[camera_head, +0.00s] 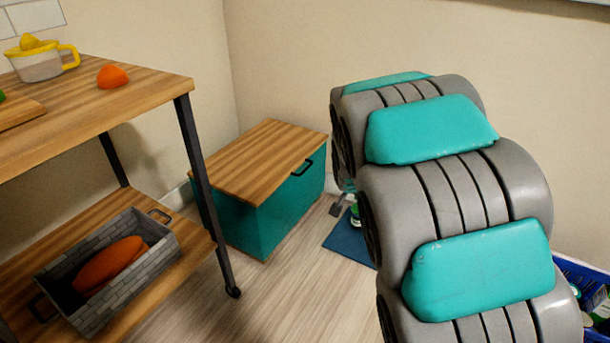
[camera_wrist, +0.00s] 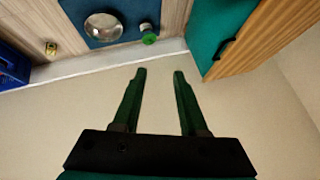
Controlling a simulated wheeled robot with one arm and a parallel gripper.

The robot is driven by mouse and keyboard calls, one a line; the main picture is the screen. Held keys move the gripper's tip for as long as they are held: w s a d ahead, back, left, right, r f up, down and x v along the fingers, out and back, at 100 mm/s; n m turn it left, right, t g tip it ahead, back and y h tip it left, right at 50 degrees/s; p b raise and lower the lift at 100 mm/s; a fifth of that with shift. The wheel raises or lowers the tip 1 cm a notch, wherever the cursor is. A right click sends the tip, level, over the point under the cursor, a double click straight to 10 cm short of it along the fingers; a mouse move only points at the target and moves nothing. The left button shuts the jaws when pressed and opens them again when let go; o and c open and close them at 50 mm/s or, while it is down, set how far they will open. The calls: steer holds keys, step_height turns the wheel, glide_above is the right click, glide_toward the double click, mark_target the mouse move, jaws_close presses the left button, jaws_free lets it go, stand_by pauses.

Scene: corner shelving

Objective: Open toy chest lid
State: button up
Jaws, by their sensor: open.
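The toy chest (camera_head: 240,222) stands in the room corner, with teal sides and a striped wooden lid (camera_head: 258,160). The lid lies flat and shut. A dark handle (camera_head: 302,167) is on the chest's right-hand face, just under the lid edge. In the wrist view the chest (camera_wrist: 215,28) is at the upper right, with its handle (camera_wrist: 224,48) showing. My gripper (camera_wrist: 160,72) is open and empty, its two green fingers apart, to the left of the handle and not touching the chest.
A wooden shelf unit (camera_head: 150,85) with a dark leg stands left of the chest, holding a grey basket (camera_head: 165,255). A blue mat (camera_head: 350,240) lies right of the chest; the wrist view shows a metal bowl (camera_wrist: 103,27) there. A blue crate (camera_head: 575,270) is at far right.

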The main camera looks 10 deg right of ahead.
steer(key=w+f+m+t+b, duration=0.1)
steer(key=w+f+t+b, duration=0.1)
steer(key=w+f, duration=0.35)
steer(key=w+f+m+t+b, duration=0.1)
steer(key=w+f+m+t, duration=0.1)
steer(key=w, duration=0.6)
steer(key=m+t+y+b, duration=0.3)
steer(key=t+y, duration=0.1)
steer(key=t, duration=0.1)
glide_toward(306, 169)
steer(key=w, duration=0.2)
steer(key=shift+w+a+f+b, duration=0.2)
steer(key=shift+w+f+b, duration=0.1)
steer(key=shift+w, duration=1.05)
steer(key=shift+w+a+f+b, duration=0.15)
steer(key=shift+w+f+b, duration=0.15)
steer(key=shift+w, duration=1.05)
steer(key=shift+w+a+f+b, duration=0.2)
steer(key=shift+w+f+b, duration=0.1)
steer(key=shift+w, duration=1.05)
steer(key=shift+c, duration=0.3)
jaws_close()
